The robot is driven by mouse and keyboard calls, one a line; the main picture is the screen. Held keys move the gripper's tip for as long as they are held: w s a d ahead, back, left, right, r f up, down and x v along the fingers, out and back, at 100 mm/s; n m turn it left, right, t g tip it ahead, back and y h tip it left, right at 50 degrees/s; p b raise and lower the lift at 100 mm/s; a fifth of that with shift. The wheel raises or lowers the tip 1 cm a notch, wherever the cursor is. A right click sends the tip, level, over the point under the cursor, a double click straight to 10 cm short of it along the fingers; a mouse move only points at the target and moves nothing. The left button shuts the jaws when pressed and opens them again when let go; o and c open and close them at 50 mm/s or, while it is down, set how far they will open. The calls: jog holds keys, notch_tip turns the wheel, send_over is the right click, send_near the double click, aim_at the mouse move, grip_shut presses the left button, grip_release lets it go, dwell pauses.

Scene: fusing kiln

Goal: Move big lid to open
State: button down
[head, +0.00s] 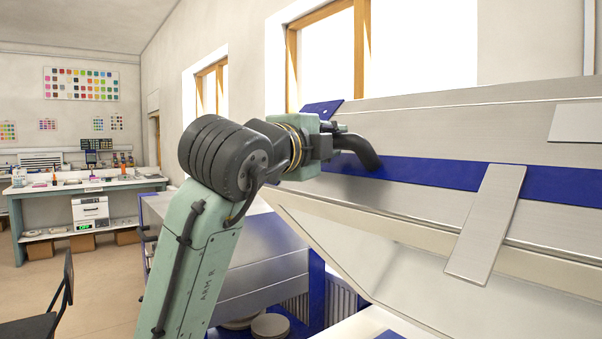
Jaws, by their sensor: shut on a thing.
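The big lid (400,114) is a large silver kiln lid with a blue band (450,173), filling the right side of the head view. It is raised and tilted, with its pale underside (350,245) showing below the front edge. A dark curved handle (360,152) stands out from the band near the lid's left end. My gripper (333,142) is at this handle and shut on it; the fingertips are small and partly hidden against the dark handle.
The silver and blue kiln body (265,255) stands below the lid, with an open gap between them. A black chair (45,310) is at the lower left. A workbench (60,190) stands against the far wall. Open floor (105,285) lies between.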

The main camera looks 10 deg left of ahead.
aim_at(374, 118)
jog(key=w+d+r, duration=0.2)
jog(key=w+r, duration=0.1)
jog(key=w+d+r, duration=0.2)
jog(key=w+r, duration=0.1)
jog(key=w+d+r, duration=0.3)
jog(key=shift+w, duration=0.1)
jog(key=c, duration=1.4)
grip_release()
jog(key=v, duration=1.2)
jog(key=shift+d, duration=0.1)
